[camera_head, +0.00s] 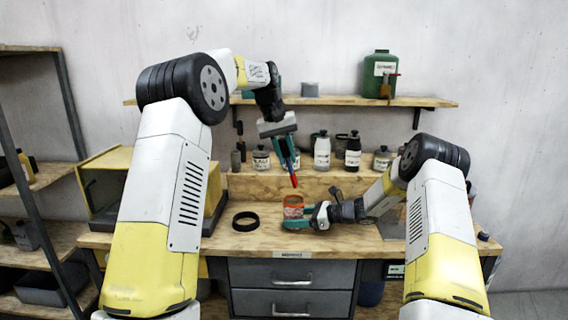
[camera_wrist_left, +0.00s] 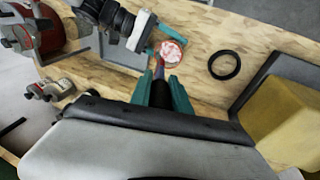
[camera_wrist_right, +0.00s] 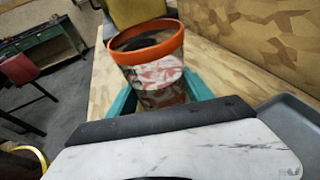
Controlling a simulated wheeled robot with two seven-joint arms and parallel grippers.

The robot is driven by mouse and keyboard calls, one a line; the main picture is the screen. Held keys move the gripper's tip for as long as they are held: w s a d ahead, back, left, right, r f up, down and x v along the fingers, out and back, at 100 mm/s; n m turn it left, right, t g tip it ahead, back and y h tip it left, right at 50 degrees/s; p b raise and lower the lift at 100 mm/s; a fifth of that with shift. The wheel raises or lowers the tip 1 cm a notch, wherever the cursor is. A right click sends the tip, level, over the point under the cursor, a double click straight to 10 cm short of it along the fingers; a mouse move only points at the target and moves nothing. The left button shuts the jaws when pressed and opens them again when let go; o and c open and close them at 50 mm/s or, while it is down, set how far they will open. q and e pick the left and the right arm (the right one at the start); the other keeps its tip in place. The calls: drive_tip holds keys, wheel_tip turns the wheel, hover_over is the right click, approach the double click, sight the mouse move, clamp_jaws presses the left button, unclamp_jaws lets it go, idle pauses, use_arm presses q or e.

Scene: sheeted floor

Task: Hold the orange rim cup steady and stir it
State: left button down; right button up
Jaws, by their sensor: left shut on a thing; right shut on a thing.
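The orange rim cup (camera_head: 293,203) stands upright at the front of the workbench (camera_head: 262,238). My right gripper (camera_head: 298,222) is shut around its side from the right. In the right wrist view the cup (camera_wrist_right: 150,66) sits between the teal fingers, with dark contents inside. My left gripper (camera_head: 289,152) is above the cup, pointing down, shut on a stirrer with a blue shaft and red tip (camera_head: 293,181). The tip is over the cup's opening, seemingly above the rim.
A black ring (camera_head: 246,221) lies on the bench left of the cup. A yellow box-like machine (camera_head: 105,185) stands farther left. Several bottles and jars line the raised ledge behind. A green canister (camera_head: 379,72) stands on the wall shelf. A grey tray (camera_wrist_left: 118,52) lies near my right arm.

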use_arm(q)
drive_tip(key=shift+f, duration=7.1)
